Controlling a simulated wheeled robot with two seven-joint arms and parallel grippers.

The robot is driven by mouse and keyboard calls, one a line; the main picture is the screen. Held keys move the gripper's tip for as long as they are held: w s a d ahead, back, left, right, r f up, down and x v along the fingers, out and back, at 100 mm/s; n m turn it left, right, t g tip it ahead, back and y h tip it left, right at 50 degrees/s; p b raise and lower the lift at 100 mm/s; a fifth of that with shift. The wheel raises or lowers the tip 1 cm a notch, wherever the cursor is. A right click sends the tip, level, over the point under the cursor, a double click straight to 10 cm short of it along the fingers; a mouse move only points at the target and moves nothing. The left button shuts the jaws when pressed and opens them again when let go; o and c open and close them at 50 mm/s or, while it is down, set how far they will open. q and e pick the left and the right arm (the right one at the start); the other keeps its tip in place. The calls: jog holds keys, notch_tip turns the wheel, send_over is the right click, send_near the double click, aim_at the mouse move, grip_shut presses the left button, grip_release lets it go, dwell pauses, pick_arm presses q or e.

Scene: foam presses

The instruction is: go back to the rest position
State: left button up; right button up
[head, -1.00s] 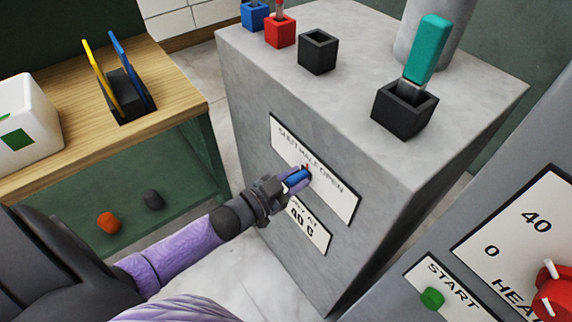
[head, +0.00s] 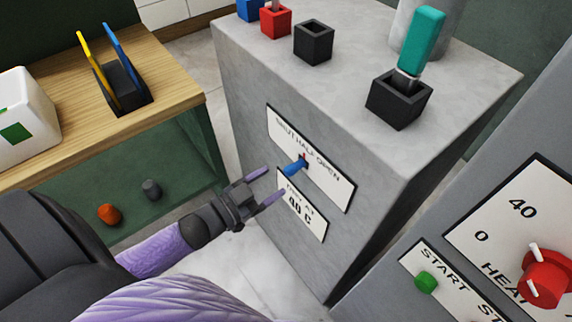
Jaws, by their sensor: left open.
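My left gripper (head: 267,186) is open and empty, with its two purple fingertips apart. It is in front of the grey block's side face, a little left of and below the blue lever (head: 295,166). The lever sits on a white panel (head: 337,188) marked SHUT, HALF, OPEN, and its tip points to the lower left. A gap shows between the fingers and the lever. My right gripper is not in view.
The grey block (head: 245,110) carries a black holder with a teal-handled tool (head: 422,38) and an empty black holder (head: 313,42). A wooden bench (head: 180,90) stands at the left. A control panel with a green START button (head: 426,281) and red knob (head: 545,278) is at the right.

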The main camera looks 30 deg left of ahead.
pick_arm(q)
jog(key=v, duration=0.3)
jog(key=shift+s+a, duration=0.15)
jog(key=shift+s, duration=0.15)
jog(key=s+f+n+g+y, duration=0.2)
jog(key=s+f+g+y, duration=0.3)
jog(key=f, duration=0.6)
jog(key=s+f+n+g+y, duration=0.2)
jog(key=s+f+g, duration=0.2)
jog(key=s+f, duration=0.5)
jog(key=s+d+f+g, duration=0.2)
jog(key=s+f+g, duration=0.1)
jog(key=s, duration=0.4)
jog(key=s+d+f+g, duration=0.2)
jog(key=s+f+g, duration=0.2)
jog(key=s+f, duration=0.1)
jog(key=shift+s+d, duration=0.35)
jog(key=shift+s, duration=0.55)
jog(key=shift+w, duration=0.1)
